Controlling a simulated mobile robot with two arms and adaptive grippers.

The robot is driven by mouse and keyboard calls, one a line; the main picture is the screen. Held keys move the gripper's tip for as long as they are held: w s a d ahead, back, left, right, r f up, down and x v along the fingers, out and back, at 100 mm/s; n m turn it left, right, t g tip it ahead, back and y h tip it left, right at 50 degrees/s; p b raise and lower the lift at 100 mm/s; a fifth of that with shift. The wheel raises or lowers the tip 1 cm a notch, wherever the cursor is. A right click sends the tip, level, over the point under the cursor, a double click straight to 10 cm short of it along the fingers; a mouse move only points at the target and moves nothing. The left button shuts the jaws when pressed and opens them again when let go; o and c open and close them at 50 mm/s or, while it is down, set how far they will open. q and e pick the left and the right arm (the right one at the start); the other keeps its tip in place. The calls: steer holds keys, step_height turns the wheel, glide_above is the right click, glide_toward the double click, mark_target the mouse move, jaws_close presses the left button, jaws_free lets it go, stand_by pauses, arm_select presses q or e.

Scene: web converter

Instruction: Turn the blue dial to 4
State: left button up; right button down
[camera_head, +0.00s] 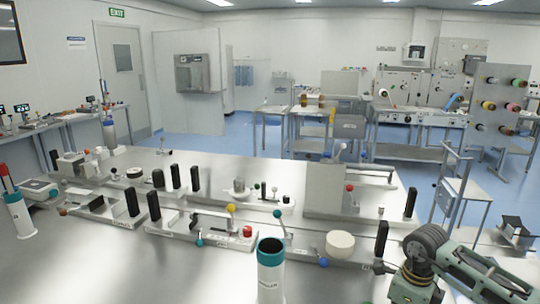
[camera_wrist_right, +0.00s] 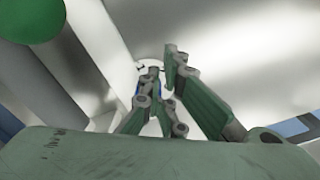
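A small blue knob (camera_head: 324,262) sits low at the front of a white fixture on the steel table, below a cream round disc (camera_head: 340,244). I cannot read a number or pointer on it. In the right wrist view a bit of blue (camera_wrist_right: 136,88) shows behind the fingers, mostly hidden; I cannot tell if it is the same part. My right gripper (camera_wrist_right: 162,64) points at a white surface there, its fingertips close together with nothing clearly held. In the head view my right arm comes in at the lower right, right of the blue knob. My left gripper is not in view.
A teal-rimmed cylinder (camera_head: 270,270) stands left of the blue knob. A black upright block (camera_head: 381,238) stands between the disc and my right arm. A grey upright panel (camera_head: 325,189) rises behind. A large green round thing (camera_wrist_right: 30,14) fills the wrist view's upper left.

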steer(key=shift+w+d, duration=0.2)
steer(key=shift+w, duration=0.05)
steer(key=shift+r, duration=0.15)
steer(key=r+p, duration=0.1)
steer(key=r, duration=0.2)
steer(key=r+p, duration=0.2)
steer(key=r, duration=0.1)
steer(key=shift+a, duration=0.2)
